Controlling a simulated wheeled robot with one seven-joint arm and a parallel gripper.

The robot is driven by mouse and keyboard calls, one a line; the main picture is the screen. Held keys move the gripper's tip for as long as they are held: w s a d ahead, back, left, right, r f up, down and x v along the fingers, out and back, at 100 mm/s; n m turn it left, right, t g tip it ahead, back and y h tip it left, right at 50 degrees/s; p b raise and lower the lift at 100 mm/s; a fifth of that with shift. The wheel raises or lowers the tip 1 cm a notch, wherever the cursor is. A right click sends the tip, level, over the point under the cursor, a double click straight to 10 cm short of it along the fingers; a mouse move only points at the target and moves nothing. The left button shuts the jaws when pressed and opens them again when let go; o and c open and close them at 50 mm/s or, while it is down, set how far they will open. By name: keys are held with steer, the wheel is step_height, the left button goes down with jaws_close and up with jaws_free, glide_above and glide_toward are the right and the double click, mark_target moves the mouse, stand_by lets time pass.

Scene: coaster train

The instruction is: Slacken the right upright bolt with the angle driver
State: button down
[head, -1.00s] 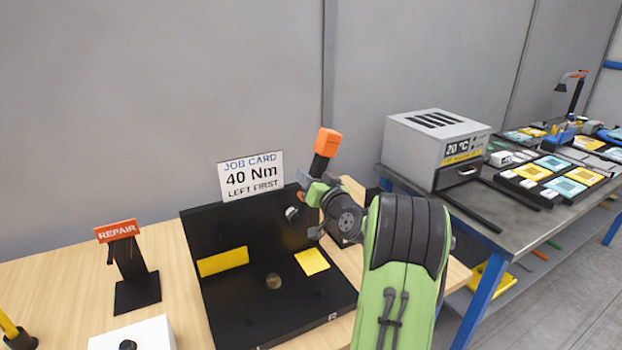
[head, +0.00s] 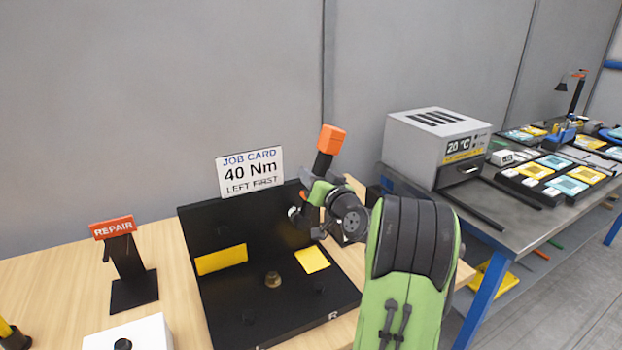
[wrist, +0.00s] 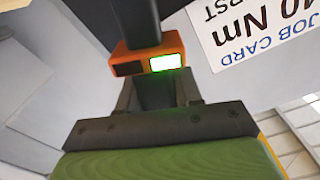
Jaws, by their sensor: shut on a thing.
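My gripper (head: 314,198) is shut on the angle driver (head: 324,160), a dark tool with an orange top end, tilted in front of the black upright panel (head: 215,222). In the wrist view the driver's dark shaft (wrist: 152,98) stands between the fingers, and its orange collar (wrist: 130,55) shows a lit green window beside a dark one. A small pale round part (head: 293,212) shows at the panel just left of my gripper; I cannot tell whether it is the right upright bolt or the driver's tip. My gripper hides the panel's right side.
The black base (head: 240,300) carries yellow pads, a brass-coloured boss (head: 272,280) and L and R marks. A job card (head: 250,173) reads 40 Nm, left first. A REPAIR stand (head: 130,275) and white box (head: 130,335) stand left. A grey oven (head: 430,150) stands right.

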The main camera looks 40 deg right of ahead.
steer(key=shift+b+v, duration=1.15)
steer(key=shift+v, duration=0.3)
steer(key=shift+r, duration=0.2)
steer(key=shift+d, duration=0.1)
